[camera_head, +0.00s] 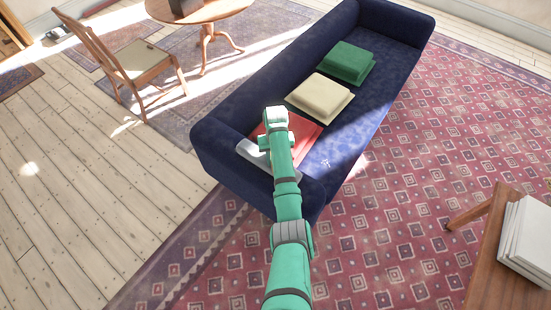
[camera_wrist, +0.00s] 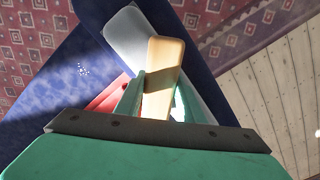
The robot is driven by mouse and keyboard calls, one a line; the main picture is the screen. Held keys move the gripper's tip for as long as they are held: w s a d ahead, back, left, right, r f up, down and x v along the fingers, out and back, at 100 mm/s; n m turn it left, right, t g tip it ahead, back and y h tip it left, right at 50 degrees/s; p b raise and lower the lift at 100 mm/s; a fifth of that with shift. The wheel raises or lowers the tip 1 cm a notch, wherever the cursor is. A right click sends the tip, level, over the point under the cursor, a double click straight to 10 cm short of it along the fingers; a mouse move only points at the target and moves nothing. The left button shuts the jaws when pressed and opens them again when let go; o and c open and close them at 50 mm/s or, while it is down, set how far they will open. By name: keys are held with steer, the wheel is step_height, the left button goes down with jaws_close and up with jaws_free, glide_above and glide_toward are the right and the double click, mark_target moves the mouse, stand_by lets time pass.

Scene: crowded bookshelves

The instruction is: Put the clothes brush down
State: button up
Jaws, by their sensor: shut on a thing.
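The clothes brush (camera_wrist: 166,60), a tan, flat, rounded bar, stands between the green fingers of my gripper (camera_wrist: 157,98) in the wrist view. The fingers are shut on it. My gripper is over the near end of the dark blue sofa (camera_head: 335,155) in the head view, by a folded red cloth (camera_head: 306,131). The brush is hidden behind my arm in the head view. I cannot tell whether it touches anything below.
A pale grey flat thing (camera_head: 256,155) lies by the red cloth; it also shows behind the brush in the wrist view (camera_wrist: 127,32). Cream (camera_head: 320,92) and green (camera_head: 348,60) folded cloths lie farther along the sofa. The blue seat in front of them is clear.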

steer(key=o, duration=1.3)
steer(key=shift+w+f, duration=0.1)
steer(key=shift+f, duration=0.05)
steer(key=shift+a, duration=0.15)
step_height(320, 180, up, 12)
steer(key=shift+r, duration=0.25)
